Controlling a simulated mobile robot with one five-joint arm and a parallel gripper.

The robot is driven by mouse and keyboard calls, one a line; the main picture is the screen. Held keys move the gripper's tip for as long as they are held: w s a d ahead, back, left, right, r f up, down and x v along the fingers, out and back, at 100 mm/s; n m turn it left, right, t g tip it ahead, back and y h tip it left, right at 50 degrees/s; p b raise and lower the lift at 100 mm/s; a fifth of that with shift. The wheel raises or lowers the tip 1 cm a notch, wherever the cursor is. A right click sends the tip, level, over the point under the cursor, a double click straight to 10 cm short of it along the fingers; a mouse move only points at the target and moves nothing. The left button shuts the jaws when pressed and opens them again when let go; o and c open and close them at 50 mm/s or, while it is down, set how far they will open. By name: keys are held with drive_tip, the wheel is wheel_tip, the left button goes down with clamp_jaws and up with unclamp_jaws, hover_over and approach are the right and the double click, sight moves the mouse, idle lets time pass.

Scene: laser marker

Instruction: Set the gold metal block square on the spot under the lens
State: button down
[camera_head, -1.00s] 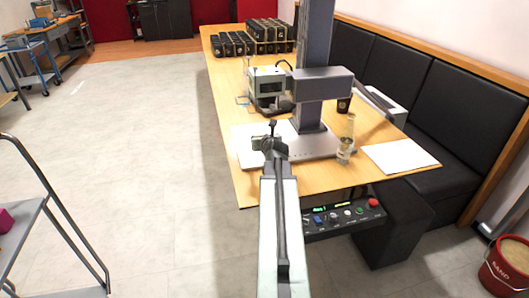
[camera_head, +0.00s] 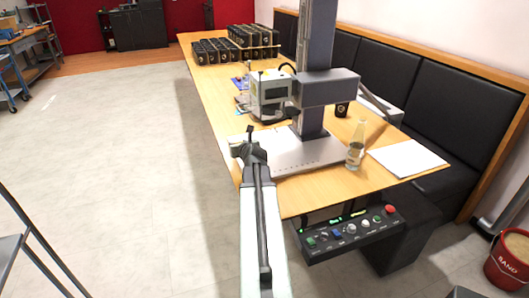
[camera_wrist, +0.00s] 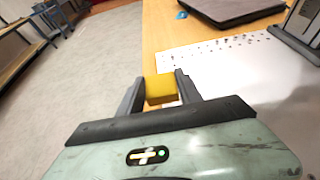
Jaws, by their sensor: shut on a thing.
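In the wrist view my gripper (camera_wrist: 160,92) is shut on the gold metal block (camera_wrist: 161,89), which sits between the two fingers. In the head view my gripper (camera_head: 247,143) is at the left edge of the marker's base plate, and the block is too small to make out clearly there. The laser marker's head (camera_head: 270,90) hangs from an arm on a grey column (camera_head: 316,60), beyond and to the right of my gripper. The pale base plate (camera_head: 310,152) lies below it. The spot under the lens is hidden in the head view.
A glass bottle (camera_head: 356,146) stands at the plate's right, with white paper (camera_head: 405,158) beside it and a dark cup (camera_head: 342,108) behind. A control panel (camera_head: 350,233) sits below the table's front edge. Black boxes (camera_head: 235,45) fill the far end.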

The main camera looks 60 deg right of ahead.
drive_tip(key=b, duration=0.1)
hover_over(270, 154)
drive_tip(key=shift+f, duration=0.7)
wheel_tip(270, 154, down, 4)
drive_tip(key=b, duration=0.4)
drive_tip(key=shift+r, duration=0.25)
drive_tip(key=c, duration=0.8)
unclamp_jaws()
drive_tip(key=shift+f, duration=0.1)
